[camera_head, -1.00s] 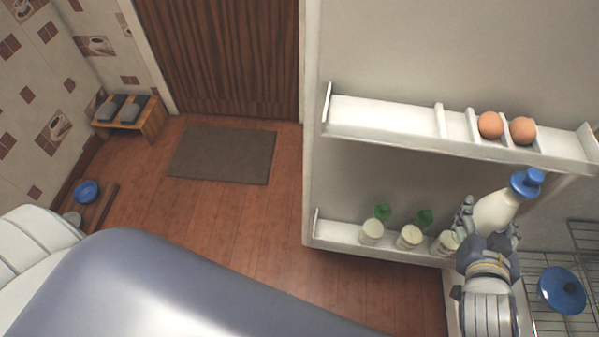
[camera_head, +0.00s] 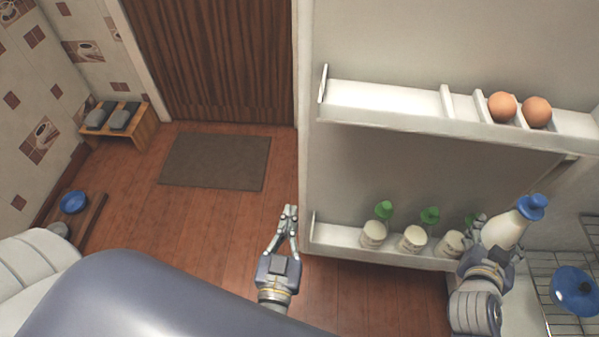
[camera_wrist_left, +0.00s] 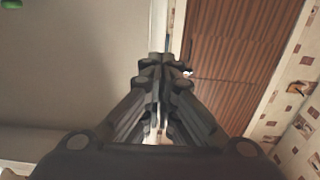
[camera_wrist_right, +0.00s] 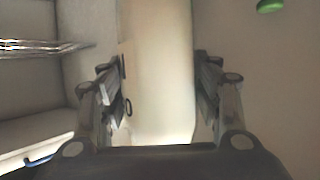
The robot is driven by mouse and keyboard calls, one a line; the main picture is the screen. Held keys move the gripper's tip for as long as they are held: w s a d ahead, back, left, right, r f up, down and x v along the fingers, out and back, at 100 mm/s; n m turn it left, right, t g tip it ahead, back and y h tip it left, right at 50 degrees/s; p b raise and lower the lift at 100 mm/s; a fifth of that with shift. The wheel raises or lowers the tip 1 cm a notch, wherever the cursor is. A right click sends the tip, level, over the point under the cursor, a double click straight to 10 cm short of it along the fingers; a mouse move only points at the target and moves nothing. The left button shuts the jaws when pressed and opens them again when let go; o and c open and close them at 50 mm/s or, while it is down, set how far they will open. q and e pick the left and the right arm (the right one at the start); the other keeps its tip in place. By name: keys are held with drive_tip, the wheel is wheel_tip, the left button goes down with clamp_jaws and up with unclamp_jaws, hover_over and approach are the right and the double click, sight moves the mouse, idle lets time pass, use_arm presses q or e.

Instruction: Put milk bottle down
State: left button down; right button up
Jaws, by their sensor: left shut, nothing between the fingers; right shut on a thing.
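The milk bottle (camera_head: 503,230) is white with a blue cap and leans to the upper right in the head view. My right gripper (camera_head: 492,236) is shut on its body, in front of the right end of the lower door shelf. In the right wrist view the pale bottle (camera_wrist_right: 160,75) stands between the fingers, and its cap is out of frame. My left gripper (camera_head: 289,212) is shut and empty, left of the door shelves. In the left wrist view its fingers (camera_wrist_left: 160,75) are together.
The lower door shelf (camera_head: 335,238) holds several white jars with green tops (camera_head: 373,233). The upper shelf (camera_head: 385,98) holds two eggs (camera_head: 502,107). Floor (camera_head: 215,230) lies open at left.

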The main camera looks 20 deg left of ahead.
sight(301, 163)
use_arm(q)
drive_tip(key=x, duration=1.3)
drive_tip(key=shift+w+p, duration=0.15)
drive_tip(key=shift+p, duration=0.15)
use_arm(e)
drive_tip(key=shift+r, duration=0.5)
